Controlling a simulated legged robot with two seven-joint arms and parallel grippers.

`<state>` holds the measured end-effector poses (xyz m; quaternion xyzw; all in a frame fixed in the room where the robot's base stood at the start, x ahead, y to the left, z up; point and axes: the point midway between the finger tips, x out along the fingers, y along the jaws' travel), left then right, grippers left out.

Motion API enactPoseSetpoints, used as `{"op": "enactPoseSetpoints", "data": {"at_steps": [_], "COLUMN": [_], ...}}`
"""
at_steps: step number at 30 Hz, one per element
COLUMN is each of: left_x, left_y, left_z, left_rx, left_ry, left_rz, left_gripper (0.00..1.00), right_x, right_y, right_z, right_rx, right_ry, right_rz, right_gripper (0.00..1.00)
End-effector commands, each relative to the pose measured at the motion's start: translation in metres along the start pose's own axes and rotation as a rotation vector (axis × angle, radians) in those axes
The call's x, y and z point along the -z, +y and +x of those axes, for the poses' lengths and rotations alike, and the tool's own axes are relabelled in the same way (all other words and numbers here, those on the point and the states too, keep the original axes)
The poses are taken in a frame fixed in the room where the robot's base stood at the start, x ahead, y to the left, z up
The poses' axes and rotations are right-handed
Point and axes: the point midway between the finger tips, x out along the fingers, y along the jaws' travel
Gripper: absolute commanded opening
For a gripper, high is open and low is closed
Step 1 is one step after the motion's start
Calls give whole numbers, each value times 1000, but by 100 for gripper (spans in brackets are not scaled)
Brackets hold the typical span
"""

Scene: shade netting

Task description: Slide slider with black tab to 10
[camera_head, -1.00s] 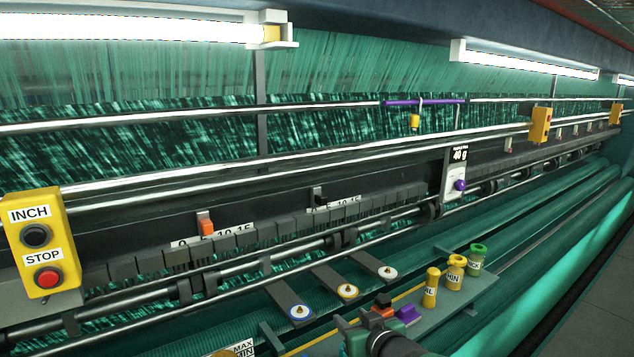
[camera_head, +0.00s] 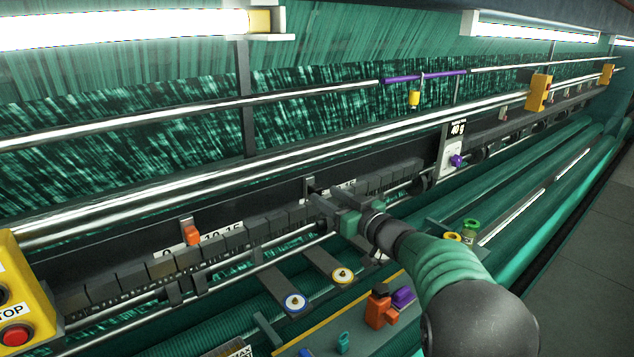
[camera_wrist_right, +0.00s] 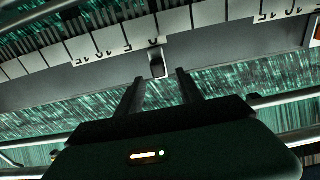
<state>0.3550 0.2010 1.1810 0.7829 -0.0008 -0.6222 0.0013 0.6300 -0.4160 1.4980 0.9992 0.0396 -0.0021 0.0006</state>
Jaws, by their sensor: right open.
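The black tab (camera_wrist_right: 157,66) shows in the right wrist view, at the low-number end of its white scale (camera_wrist_right: 112,40). My right gripper (camera_wrist_right: 158,82) is open there, with one finger on each side just short of the tab and not closed on it. In the head view my right gripper (camera_head: 318,204) reaches the dark rail and hides most of that scale, with the tab's dark bracket (camera_head: 309,186) just above it. My left gripper is not in view.
An orange slider (camera_head: 192,233) with its own scale (camera_head: 222,235) sits further left on the rail. A yellow button box (camera_head: 25,290) stands at the lower left. Below my arm is a shelf with orange (camera_head: 379,309) and purple (camera_head: 403,297) pieces. Chrome bars run along the machine.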

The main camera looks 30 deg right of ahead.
Motion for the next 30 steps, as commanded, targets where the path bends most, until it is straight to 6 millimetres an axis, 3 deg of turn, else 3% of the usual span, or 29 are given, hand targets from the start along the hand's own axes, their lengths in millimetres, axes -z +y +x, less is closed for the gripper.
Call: {"op": "enactPoseSetpoints", "data": {"at_steps": [3,6,16,26,30], "left_x": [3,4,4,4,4], "left_y": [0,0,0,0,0], "left_z": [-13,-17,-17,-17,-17], "left_rx": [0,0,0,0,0], "left_ry": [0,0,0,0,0], "left_rz": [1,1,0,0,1], "left_gripper": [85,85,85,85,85], "right_x": [4,4,2,1,0], "right_y": [-1,-2,-5,-4,-3], "right_z": [24,35,44,44,44], "right_rx": [0,0,-1,2,0], "right_ry": [-1,1,1,0,-2], "right_rz": [-2,-3,-4,-2,-2], "right_gripper": [44,44,44,2,0]}}
